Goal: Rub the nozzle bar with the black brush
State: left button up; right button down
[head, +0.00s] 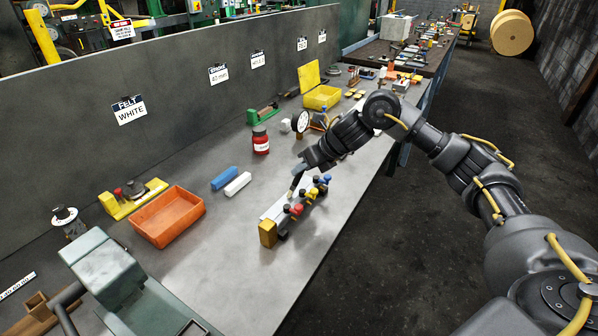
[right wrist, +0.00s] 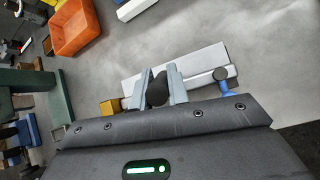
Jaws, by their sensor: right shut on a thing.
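The nozzle bar (head: 276,208) is a pale grey bar lying near the table's right edge. It has a yellow block at its near end and red, yellow, black and blue knobs along its right side. My right gripper (head: 300,170) is over the bar's far part, shut on the black brush (head: 295,183). In the right wrist view, the dark rounded brush (right wrist: 157,90) sits between the two grey fingers, with the nozzle bar (right wrist: 205,62) behind it. Whether the brush touches the bar is hard to tell. My left gripper is not in view.
A red jar (head: 260,141) and a yellow bin (head: 322,97) stand farther back. A grey-green fixture (head: 102,268) is at the near left.

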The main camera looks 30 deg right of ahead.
jog(key=shift+w+d+b, duration=0.15)
jog(key=shift+w+d, duration=0.2)
jog(key=shift+d, duration=0.35)
jog(key=shift+w+d+b, duration=0.1)
jog(key=shift+w+d, duration=0.3)
jog(key=shift+d, duration=0.3)
jog(key=shift+w+d+b, duration=0.15)
jog(key=shift+w+d, duration=0.2)
jog(key=shift+d, duration=0.35)
jog(key=shift+s+a+p, duration=0.2)
jog(key=shift+s+a, duration=0.2)
jog(key=shift+a, duration=0.35)
jog(key=shift+s+a+p, duration=0.15)
jog(key=shift+s+a, duration=0.2)
jog(key=shift+a, duration=0.35)
